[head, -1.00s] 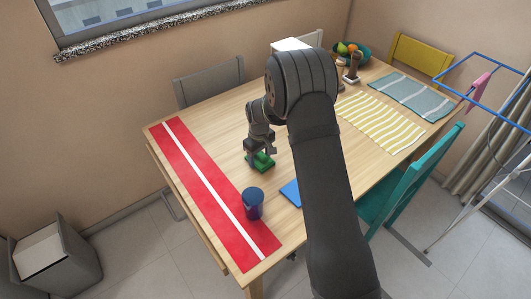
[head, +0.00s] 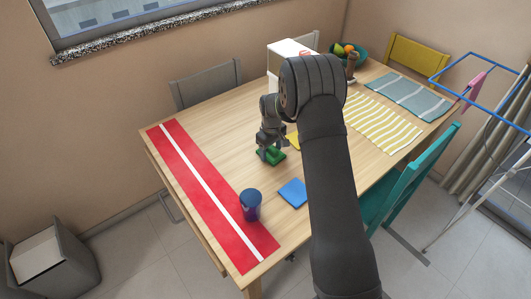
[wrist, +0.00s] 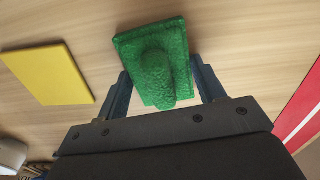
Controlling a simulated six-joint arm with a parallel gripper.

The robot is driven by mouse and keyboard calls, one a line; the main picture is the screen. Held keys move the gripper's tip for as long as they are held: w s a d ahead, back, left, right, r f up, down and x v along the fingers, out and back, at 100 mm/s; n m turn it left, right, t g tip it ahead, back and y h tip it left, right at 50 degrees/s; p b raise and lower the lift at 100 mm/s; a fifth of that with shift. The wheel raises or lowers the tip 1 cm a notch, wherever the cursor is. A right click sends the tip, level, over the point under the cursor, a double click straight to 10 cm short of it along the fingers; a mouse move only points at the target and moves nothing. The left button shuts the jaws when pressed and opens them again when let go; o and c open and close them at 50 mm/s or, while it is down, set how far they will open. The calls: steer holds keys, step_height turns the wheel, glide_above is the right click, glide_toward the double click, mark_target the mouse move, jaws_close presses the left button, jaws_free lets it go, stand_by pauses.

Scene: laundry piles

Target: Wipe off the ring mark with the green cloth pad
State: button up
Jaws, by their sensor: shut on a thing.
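The green cloth pad (head: 268,158) is at the table's middle left, under my gripper (head: 273,147). In the wrist view, the pad (wrist: 125,48) is a green block with a raised rounded grip, and my gripper's fingers (wrist: 162,88) stand on both sides of that grip, shut on it. The pad is at or just above the wood; I cannot tell whether it touches. No ring mark shows on the visible wood in either view; the pad or my arm may hide it.
A yellow pad (wrist: 47,75) lies beside the green one. A blue pad (head: 293,194) and dark blue cup (head: 250,206) are nearer the front. A red runner (head: 190,172) lies left; striped mats (head: 383,123) and a white box (head: 281,60) are farther off.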

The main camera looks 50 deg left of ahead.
steer(key=shift+w+r, duration=0.1)
steer(key=shift+w, duration=0.25)
steer(key=shift+r, duration=4)
